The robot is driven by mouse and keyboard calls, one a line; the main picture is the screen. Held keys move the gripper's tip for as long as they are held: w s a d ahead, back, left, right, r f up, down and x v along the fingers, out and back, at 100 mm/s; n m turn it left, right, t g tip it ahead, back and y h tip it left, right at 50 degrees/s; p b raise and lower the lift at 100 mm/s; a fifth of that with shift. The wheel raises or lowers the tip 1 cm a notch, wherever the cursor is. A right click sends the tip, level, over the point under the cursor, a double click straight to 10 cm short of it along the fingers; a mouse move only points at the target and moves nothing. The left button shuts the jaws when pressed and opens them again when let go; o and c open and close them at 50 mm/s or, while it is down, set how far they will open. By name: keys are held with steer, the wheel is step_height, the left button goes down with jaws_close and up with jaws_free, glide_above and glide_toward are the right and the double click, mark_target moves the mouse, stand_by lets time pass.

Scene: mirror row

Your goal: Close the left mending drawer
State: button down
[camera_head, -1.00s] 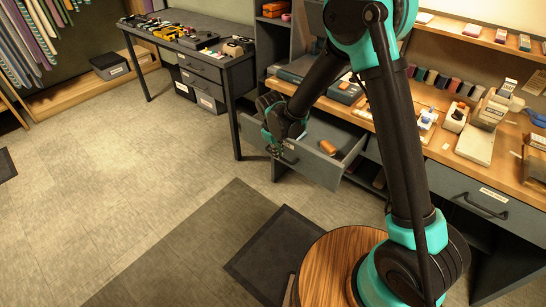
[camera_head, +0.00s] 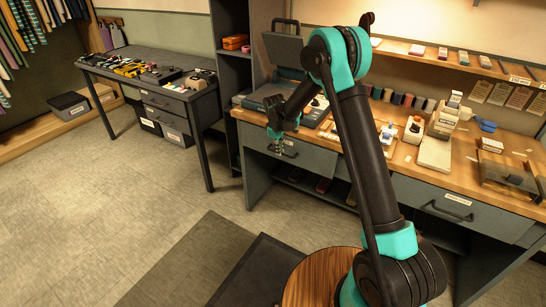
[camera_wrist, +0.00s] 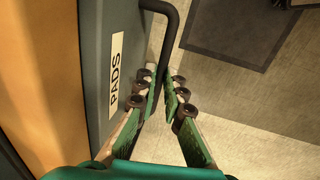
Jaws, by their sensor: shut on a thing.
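The left mending drawer (camera_head: 315,160) is a grey front under the wooden worktop. It looks flush with the bench front, and its inside is hidden. In the wrist view its grey front (camera_wrist: 98,25) bears a label reading PADS (camera_wrist: 116,75) and a black bar handle (camera_wrist: 173,30). My gripper (camera_head: 277,152) is at this handle, close to the drawer front. In the wrist view my gripper (camera_wrist: 161,88) has its fingers on either side of the handle's near end and is shut on it.
The worktop carries a flat press-like device (camera_head: 270,90), a white box (camera_head: 435,153) and several small items. A right drawer (camera_head: 450,200) sits shut farther along. A dark side table (camera_head: 150,70) with tools stands at the left. The floor (camera_head: 110,200) in front is open.

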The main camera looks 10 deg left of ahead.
steer(key=shift+w+d, duration=0.2)
steer(key=shift+w, duration=0.3)
steer(key=shift+w+d, duration=0.2)
steer(key=shift+w, duration=0.25)
steer(key=c, duration=1.6)
jaws_free()
steer(key=shift+w, duration=0.1)
steer(key=shift+r, duration=0.1)
step_height(320, 180, up, 12)
steer(key=s, duration=0.2)
steer(key=shift+a+f, duration=0.2)
steer(key=shift+a, duration=0.2)
steer(key=shift+s, duration=0.1)
